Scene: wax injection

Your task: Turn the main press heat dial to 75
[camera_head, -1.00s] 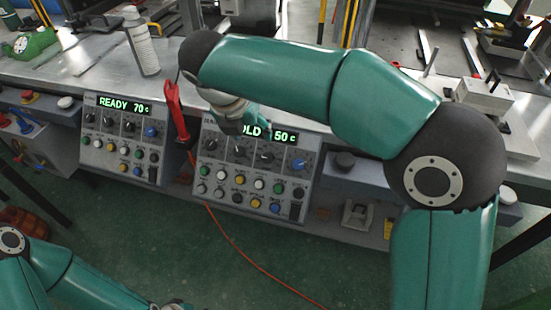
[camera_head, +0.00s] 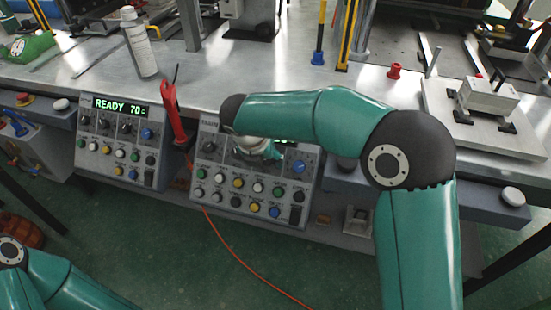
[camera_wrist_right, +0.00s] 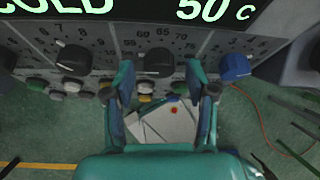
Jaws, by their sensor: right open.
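The control panel (camera_head: 265,198) with the COLD 50 c display (camera_wrist_right: 150,14) stands at the middle of the bench front. In the right wrist view, a black dial (camera_wrist_right: 158,62) with a scale showing 60, 65 and 70 is in the middle of its dial row. My right gripper (camera_wrist_right: 160,78) is open, with one finger on each side of this dial in the picture; I cannot tell whether it touches. In the head view my right gripper (camera_head: 268,151) is in front of the panel, and my arm hides most of the display. My left gripper is out of view.
Another black dial (camera_wrist_right: 75,58) and a blue knob (camera_wrist_right: 235,67) flank the middle dial. A second panel (camera_head: 118,140) reading READY 70 stands left. A red-handled tool (camera_head: 172,110) is between the panels.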

